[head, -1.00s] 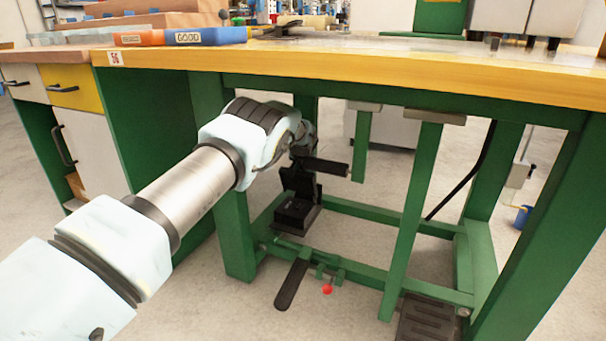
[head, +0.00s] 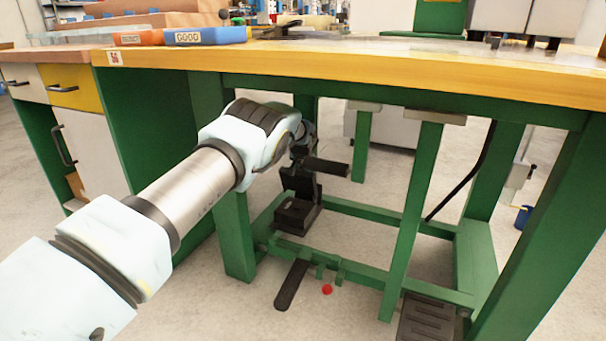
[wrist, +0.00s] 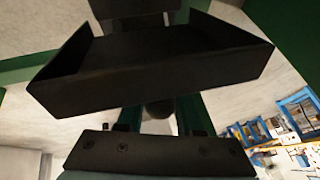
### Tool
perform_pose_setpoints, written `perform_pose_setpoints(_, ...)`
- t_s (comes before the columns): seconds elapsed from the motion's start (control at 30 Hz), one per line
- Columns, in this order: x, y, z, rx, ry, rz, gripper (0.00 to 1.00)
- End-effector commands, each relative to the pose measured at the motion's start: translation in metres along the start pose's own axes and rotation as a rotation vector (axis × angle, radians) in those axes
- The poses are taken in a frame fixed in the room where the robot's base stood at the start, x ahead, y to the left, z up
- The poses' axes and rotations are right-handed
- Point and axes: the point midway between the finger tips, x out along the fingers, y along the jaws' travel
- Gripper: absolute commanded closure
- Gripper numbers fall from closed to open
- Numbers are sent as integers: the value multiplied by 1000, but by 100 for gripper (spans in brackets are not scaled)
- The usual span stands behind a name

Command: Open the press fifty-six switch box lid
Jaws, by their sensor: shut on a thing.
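The black switch box (head: 296,214) sits low under the bench, on the green frame. Its dark lid (head: 300,182) stands raised above the box at the back. In the wrist view the lid (wrist: 150,72) is a wide black plate with side walls, close in front of the camera. My gripper (head: 308,166) is at the lid, below the bench top; a dark bar of it sticks out to the right. In the wrist view its fingers are mostly hidden behind the lid, and it is shut on the lid.
Green legs (head: 410,220) stand to the right. A black pedal (head: 291,285), a red knob (head: 327,289) and a black footrest (head: 427,318) lie low in front.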

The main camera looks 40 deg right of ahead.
Motion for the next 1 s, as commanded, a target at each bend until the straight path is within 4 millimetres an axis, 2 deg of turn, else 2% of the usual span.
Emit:
perform_pose_setpoints(0.03,4,5,5,1,-11,7,100)
perform_pose_setpoints(0.2,4,5,5,1,-11,7,100)
perform_pose_setpoints(0.23,4,5,5,1,-11,7,63)
perform_pose_setpoints(0.47,2,3,3,0,-6,4,37)
perform_pose_setpoints(1.0,0,0,-2,-14,65,-12,35)
